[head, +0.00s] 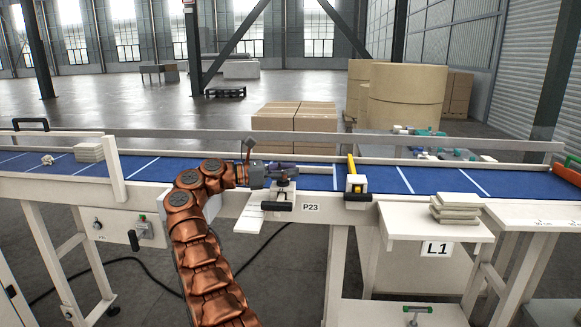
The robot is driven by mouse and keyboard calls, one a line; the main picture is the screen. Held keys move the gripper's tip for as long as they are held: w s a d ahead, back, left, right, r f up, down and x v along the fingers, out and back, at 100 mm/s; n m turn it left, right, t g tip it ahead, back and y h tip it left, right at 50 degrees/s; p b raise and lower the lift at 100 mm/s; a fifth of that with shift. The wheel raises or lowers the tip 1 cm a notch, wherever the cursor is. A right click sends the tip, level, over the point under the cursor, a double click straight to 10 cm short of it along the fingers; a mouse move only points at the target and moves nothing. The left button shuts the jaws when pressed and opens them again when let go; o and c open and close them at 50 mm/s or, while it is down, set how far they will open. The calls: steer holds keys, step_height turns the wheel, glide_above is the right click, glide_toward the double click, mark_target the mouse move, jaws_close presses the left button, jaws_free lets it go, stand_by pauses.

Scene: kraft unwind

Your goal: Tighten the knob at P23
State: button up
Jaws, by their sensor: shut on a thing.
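The P23 label (310,207) is on the front rail of the conveyor, just right of a white bracket (284,194) with a black handle below it. My gripper (283,176) reaches in from the left, over this bracket at the belt's near edge. It is shut on the small dark knob (283,182) on top of the bracket. The fingers cover most of the knob, so its turn position and any gap beneath it cannot be seen.
The blue belt (375,178) runs left to right behind the rail. A yellow-topped stop (355,182) stands right of P23. A side shelf (420,224) marked L1 bears stacked pale slabs (455,209). A black cable lies on the floor.

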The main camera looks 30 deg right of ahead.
steer(key=shift+w+a+r, duration=0.15)
steer(key=shift+a+r, duration=0.1)
steer(key=o, duration=1)
steer(key=shift+a, duration=0.15)
steer(key=shift+o, duration=0.6)
steer(key=shift+d+f, duration=0.15)
steer(key=shift+d, duration=0.1)
steer(key=shift+f+t+b, duration=0.2)
steer(key=shift+t+b, duration=0.1)
steer(key=shift+b, duration=0.75)
steer(key=n+t+b, duration=0.1)
steer(key=b, duration=0.2)
steer(key=shift+t+h, duration=0.3)
steer(key=shift+h, duration=0.1)
steer(key=n+t+b, duration=0.1)
steer(key=t+b, duration=0.1)
steer(key=b, duration=0.2)
steer(key=n+t+b, duration=0.2)
steer(key=t+b, duration=0.1)
steer(key=b, duration=0.2)
steer(key=shift+w+d+n+h+b, duration=0.15)
steer(key=shift+w+n+h+b, duration=0.05)
steer(key=shift+n+h+b, duration=0.1)
